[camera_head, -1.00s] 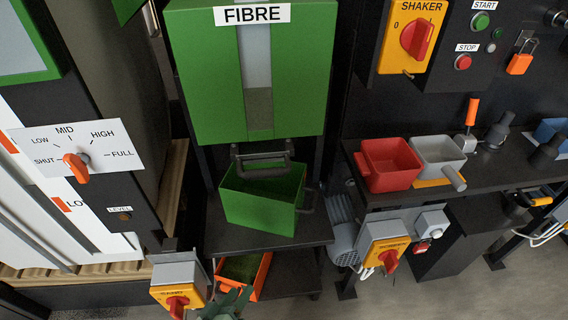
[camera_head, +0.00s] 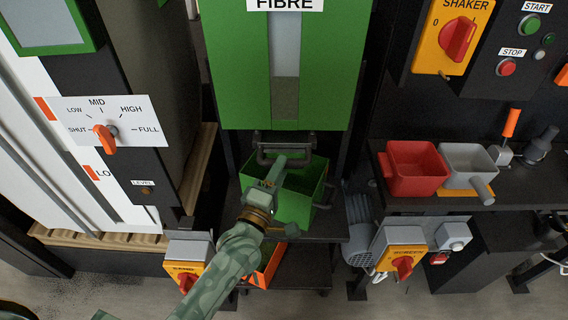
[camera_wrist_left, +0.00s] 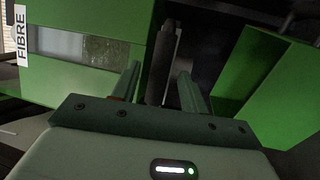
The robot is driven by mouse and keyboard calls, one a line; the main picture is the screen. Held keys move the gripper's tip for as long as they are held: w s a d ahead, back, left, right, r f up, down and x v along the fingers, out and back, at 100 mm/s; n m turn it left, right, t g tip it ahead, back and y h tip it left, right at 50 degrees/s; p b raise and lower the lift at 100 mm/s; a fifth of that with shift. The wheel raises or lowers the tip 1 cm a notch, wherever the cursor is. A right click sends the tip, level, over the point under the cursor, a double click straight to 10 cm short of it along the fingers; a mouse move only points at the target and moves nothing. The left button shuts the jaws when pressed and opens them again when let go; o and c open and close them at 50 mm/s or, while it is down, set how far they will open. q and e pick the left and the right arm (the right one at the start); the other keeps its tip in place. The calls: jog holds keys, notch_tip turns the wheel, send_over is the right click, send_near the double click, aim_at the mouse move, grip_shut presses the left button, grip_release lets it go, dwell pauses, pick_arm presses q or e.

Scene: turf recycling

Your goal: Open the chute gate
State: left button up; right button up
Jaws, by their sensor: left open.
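The chute gate's dark bar handle (camera_head: 284,146) sits under the green FIBRE hopper (camera_head: 335,75), just above a green bin (camera_head: 318,170). My left gripper (camera_head: 281,163) is open over the bin, just in front of the handle. In the left wrist view, a dark bar (camera_wrist_left: 165,60) shows between the two fingers of my left gripper (camera_wrist_left: 160,78), with gaps visible beside it. I cannot tell whether either finger touches it. My left arm hides part of the bin. My right gripper is not in view.
A dial panel (camera_head: 130,108) with an orange pointer stands at left. A red container (camera_head: 413,172) and a grey one (camera_head: 466,160) sit on a shelf at right. Yellow switch boxes hang low on both sides. An orange tray (camera_head: 270,265) is below the bin.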

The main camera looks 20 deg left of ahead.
pick_arm(q)
jog(key=shift+x, duration=1.5)
grip_shut()
jog(key=shift+s+d, duration=0.15)
jog(key=shift+s, duration=0.3)
jog(key=s+d+p, duration=0.2)
jog(key=s+p, duration=0.1)
jog(key=s, duration=0.4)
jog(key=shift+s+p, duration=0.4)
jog(key=shift+d, duration=0.1)
grip_release()
